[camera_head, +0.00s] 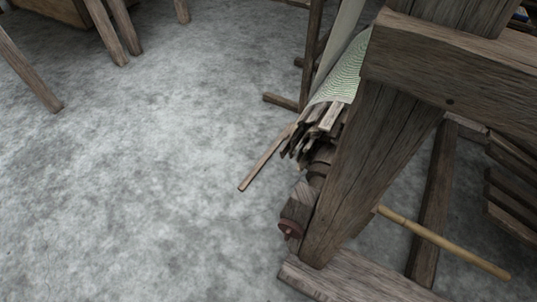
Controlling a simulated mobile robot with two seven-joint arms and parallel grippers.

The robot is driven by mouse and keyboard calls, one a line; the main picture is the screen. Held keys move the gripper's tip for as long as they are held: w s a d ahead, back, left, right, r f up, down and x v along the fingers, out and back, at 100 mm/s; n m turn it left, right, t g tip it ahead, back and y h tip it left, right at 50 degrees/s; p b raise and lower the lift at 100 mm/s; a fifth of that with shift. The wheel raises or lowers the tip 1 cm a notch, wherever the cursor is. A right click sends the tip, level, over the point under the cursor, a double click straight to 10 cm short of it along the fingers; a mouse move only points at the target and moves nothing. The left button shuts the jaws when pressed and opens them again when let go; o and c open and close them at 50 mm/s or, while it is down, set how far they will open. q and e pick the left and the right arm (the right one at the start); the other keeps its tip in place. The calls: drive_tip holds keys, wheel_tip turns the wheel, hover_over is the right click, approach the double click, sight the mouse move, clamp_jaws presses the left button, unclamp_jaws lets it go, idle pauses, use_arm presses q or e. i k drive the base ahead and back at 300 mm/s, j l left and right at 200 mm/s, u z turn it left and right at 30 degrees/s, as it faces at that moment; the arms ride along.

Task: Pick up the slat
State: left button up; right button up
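A thin, light brown wooden slat (262,165) sticks out at the middle of the head view, slanting down to the left. Its lower left end is free, and its upper end runs in beside a bundle of darker wooden sticks (318,130) at the loom. I cannot tell whether the slat touches the floor or hangs above it. Neither of my grippers is in view.
The wooden handloom (370,170) has thick posts and beams filling the right side. Green-white patterned cloth (342,80) lies above the bundle. A pale round rod (445,243) slants at lower right. Wooden legs (105,30) stand at upper left. Grey floor (130,190) is clear at left.

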sight(243, 186)
drive_tip(key=k, duration=1.25)
drive_tip(key=z, duration=3.85)
drive_tip(key=k+j, duration=0.35)
drive_tip(key=j, duration=0.15)
drive_tip(key=k+j, duration=0.35)
drive_tip(key=j, duration=0.15)
drive_tip(key=k+j, duration=0.75)
drive_tip(key=j, duration=0.25)
